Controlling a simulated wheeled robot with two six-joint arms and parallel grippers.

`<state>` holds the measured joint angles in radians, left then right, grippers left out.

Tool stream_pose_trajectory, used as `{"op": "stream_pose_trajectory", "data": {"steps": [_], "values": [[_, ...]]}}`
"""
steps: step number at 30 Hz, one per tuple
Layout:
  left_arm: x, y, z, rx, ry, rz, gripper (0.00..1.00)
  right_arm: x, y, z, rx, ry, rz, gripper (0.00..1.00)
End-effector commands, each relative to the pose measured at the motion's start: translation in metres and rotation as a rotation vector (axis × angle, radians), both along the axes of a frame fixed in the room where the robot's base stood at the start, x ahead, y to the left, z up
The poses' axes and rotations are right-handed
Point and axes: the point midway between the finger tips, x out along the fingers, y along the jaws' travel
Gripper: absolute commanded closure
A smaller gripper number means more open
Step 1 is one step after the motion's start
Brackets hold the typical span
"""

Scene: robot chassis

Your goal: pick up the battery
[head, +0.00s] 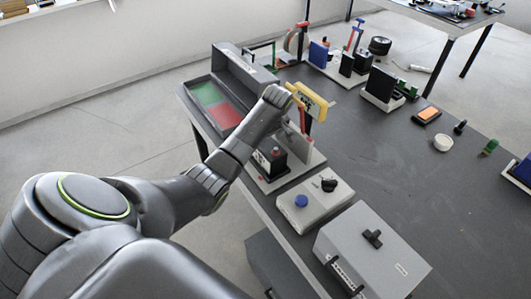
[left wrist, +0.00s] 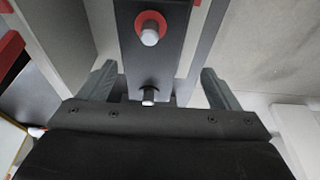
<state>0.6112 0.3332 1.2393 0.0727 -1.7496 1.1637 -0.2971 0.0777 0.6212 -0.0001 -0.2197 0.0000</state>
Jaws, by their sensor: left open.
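The battery (head: 271,163) is a dark box with a red terminal on top. It stands upright in a pale tray (head: 303,170) near the table's left edge in the head view. My left arm reaches over to it from the left, and its gripper is mostly hidden there. In the left wrist view my left gripper (left wrist: 160,84) is open, one finger on each side of the battery (left wrist: 150,62). The battery's two metal posts show, one with a red ring. I cannot tell whether the fingers touch it. My right gripper is not in view.
A grey bin with green and red compartments (head: 214,105) stands behind the arm. A yellow device (head: 313,101) is just beyond. A switch box with a blue button (head: 314,204) and a grey case (head: 371,256) stand in front.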

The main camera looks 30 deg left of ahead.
Motion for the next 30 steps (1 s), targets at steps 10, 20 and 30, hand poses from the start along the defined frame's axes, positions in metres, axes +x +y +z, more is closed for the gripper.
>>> {"op": "stream_pose_trajectory", "data": {"steps": [10, 20, 30], "values": [[0.004, 0.005, -0.02, 0.0, 0.002, 0.001, 0.15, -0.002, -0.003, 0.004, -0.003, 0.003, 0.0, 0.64], [0.013, 0.013, -0.053, 0.0, 0.002, -0.001, 0.15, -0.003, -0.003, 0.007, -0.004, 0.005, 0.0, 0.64], [0.014, 0.015, -0.062, 0.0, -0.001, -0.001, 0.15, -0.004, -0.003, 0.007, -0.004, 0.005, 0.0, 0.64]]}}
